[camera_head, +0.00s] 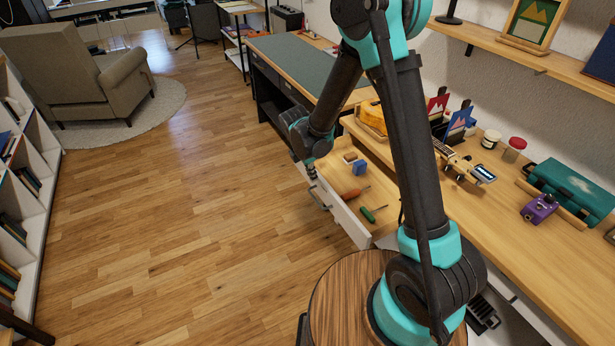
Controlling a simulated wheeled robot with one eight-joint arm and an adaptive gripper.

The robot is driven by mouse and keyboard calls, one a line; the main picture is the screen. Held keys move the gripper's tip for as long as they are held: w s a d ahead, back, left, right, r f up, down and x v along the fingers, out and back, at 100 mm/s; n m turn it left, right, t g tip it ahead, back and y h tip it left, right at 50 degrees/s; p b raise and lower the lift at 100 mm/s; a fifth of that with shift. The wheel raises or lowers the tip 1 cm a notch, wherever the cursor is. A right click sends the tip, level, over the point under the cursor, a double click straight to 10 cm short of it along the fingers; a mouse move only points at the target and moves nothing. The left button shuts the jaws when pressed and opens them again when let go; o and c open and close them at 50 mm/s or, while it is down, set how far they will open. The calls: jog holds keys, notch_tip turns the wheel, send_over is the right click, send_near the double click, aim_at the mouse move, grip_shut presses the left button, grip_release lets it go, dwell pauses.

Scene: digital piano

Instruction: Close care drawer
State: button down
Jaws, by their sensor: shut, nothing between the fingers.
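The care drawer (346,221) stands open, pulled out from under the wooden bench toward the left. Its white front faces left, with a handle on it. Inside lie an orange-handled tool (355,192), a green-handled screwdriver (373,214), a blue block (359,168) and a tan block (350,157). My gripper (313,177) points down at the drawer's far front corner, by the outer side of the front. It is shut and holds nothing. I cannot tell whether it touches the front. My arm hides part of the drawer and bench.
The bench top (520,255) holds a purple pedal (539,208), a teal case (572,188), jars (514,147) and a guitar neck. A workbench with a green mat (305,66) stands beyond. The wooden floor (180,220) left of the drawer is clear up to a white bookshelf (40,190).

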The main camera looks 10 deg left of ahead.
jog(key=shift+d, duration=0.1)
jog(key=w+d, duration=0.4)
jog(key=d, duration=0.2)
jog(key=w+d, duration=0.4)
jog(key=d, duration=0.3)
jog(key=w+d, duration=0.5)
jog(key=d, duration=0.1)
jog(key=shift+w+d, duration=0.1)
jog(key=shift+d, duration=0.1)
jog(key=shift+a, duration=0.1)
